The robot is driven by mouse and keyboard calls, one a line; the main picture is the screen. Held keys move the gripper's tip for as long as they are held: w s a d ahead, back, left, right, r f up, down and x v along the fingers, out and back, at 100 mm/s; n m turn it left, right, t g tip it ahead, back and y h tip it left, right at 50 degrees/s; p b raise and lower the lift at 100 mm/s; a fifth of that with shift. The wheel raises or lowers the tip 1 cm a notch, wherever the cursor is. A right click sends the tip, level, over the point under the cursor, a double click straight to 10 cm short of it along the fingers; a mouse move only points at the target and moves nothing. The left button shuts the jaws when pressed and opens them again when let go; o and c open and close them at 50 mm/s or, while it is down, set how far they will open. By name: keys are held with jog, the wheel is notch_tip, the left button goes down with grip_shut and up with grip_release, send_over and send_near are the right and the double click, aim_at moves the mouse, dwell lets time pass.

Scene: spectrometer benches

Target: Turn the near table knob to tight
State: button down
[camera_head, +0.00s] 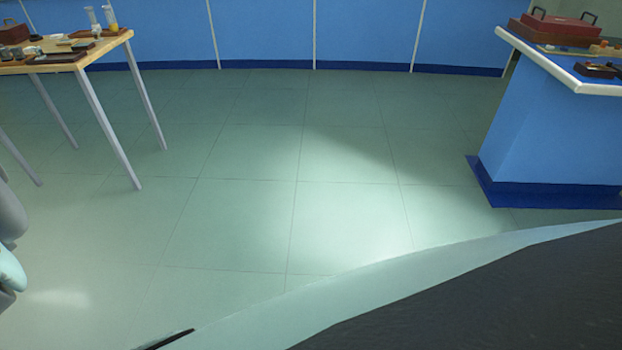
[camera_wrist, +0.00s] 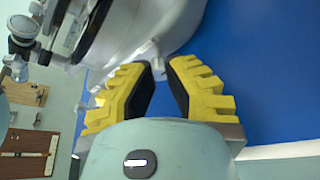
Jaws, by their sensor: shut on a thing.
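In the wrist view my gripper (camera_wrist: 158,72), with yellow ribbed fingers and black pads, points at a white rounded instrument body (camera_wrist: 170,25). Its fingertips lie close together around a small pale knob (camera_wrist: 155,60) that sticks out from the lower edge of that body. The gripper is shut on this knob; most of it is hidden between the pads. Any tight or loose mark is not visible. The head view shows neither the gripper nor the knob.
A silver screw knob (camera_wrist: 24,28) juts from the instrument at upper left in the wrist view. In the head view a wooden table (camera_head: 75,60) with small items stands left, and a blue bench (camera_head: 545,120) with a red case (camera_head: 558,27) right. Open floor lies between.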

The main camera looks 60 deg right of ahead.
jog(key=shift+f, duration=0.25)
dwell(0.3)
jog(key=c, duration=1.1)
grip_release()
jog(key=shift+r, duration=0.1)
jog(key=shift+r, duration=0.1)
jog(key=v, duration=0.6)
jog(key=shift+w+d, duration=0.15)
jog(key=shift+w, duration=0.1)
jog(key=shift+w+d+r, duration=0.15)
jog(key=shift+w+d, duration=0.05)
jog(key=shift+d, duration=0.15)
